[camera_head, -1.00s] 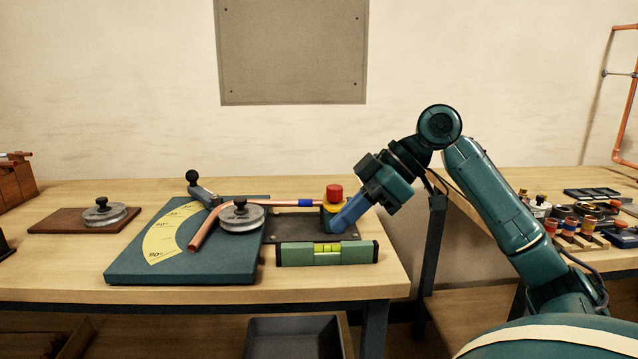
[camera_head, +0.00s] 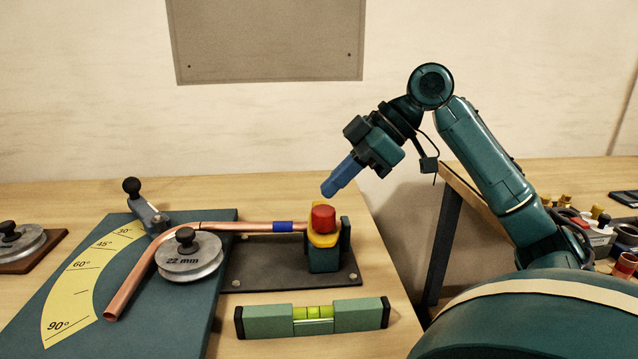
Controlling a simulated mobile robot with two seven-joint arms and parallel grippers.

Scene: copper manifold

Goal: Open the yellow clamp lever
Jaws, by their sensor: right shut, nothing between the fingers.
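The yellow clamp lever (camera_head: 323,240) sits on a dark green clamp block (camera_head: 326,261) on a dark plate, with a red knob (camera_head: 323,218) on top. A copper pipe (camera_head: 252,226) with a blue band runs from the clamp to the left and bends down around a grey 22 mm wheel (camera_head: 186,257). My right gripper (camera_head: 328,191) has blue fingers, is shut and empty, and hangs above and slightly right of the red knob, apart from it. My left gripper is not in view.
A green spirit level (camera_head: 354,314) lies in front of the clamp. A teal bending board with a yellow angle scale (camera_head: 80,289) is at left, with a black-knobbed handle (camera_head: 142,205) behind the wheel. A second bench with small parts stands at right.

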